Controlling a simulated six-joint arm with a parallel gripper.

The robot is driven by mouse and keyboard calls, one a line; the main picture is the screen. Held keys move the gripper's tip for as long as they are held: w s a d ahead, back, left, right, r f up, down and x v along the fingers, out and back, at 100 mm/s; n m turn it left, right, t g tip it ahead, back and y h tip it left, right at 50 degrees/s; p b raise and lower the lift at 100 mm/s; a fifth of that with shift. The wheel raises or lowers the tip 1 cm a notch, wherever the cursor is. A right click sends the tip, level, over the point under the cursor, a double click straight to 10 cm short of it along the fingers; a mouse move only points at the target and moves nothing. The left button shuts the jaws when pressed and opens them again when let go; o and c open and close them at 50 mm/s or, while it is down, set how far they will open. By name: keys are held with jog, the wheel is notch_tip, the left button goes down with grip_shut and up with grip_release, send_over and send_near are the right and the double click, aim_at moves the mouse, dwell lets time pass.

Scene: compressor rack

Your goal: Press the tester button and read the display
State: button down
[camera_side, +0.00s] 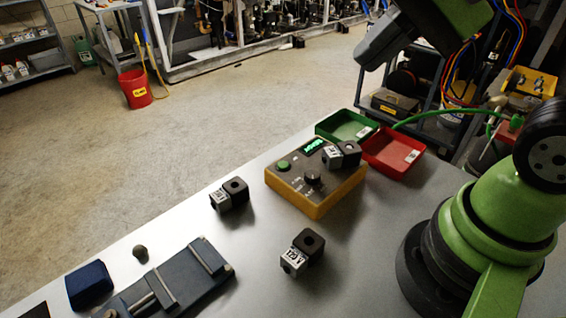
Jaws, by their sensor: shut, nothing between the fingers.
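The tester (318,190) is a yellow-and-grey box on the metal table, with a green button (283,165) at its upper left and a dark knob (313,179). Its display (313,147) glows green, but the characters are too small to read surely. A black-and-grey coil (342,155) sits on the tester's right side, close to the display. My gripper (390,40) is at the top of the view, a dark grey shape high above and behind the tester, apart from the button. It is shut and empty; its fingertips are hard to make out.
Two more coils (229,195) (302,252) stand left of and in front of the tester. A green tray (345,128) and a red tray (393,153) lie behind and to the right. A dark fixture (180,280) and blue block (89,285) are at the front left.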

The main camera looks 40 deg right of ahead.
jog(key=w+a+f+m+y, duration=0.1)
jog(key=w+f+m+y, duration=0.1)
jog(key=w+m, duration=0.35)
jog(key=m+t+h, duration=0.1)
jog(key=m+t, duration=0.1)
jog(key=m, duration=2)
send_over(285, 163)
notch_tip(285, 163, down, 12)
jog(key=f, duration=0.1)
jog(key=shift+r, duration=0.25)
jog(key=shift+f, duration=4.35)
jog(key=shift+f, duration=0.1)
jog(key=shift+f, duration=0.35)
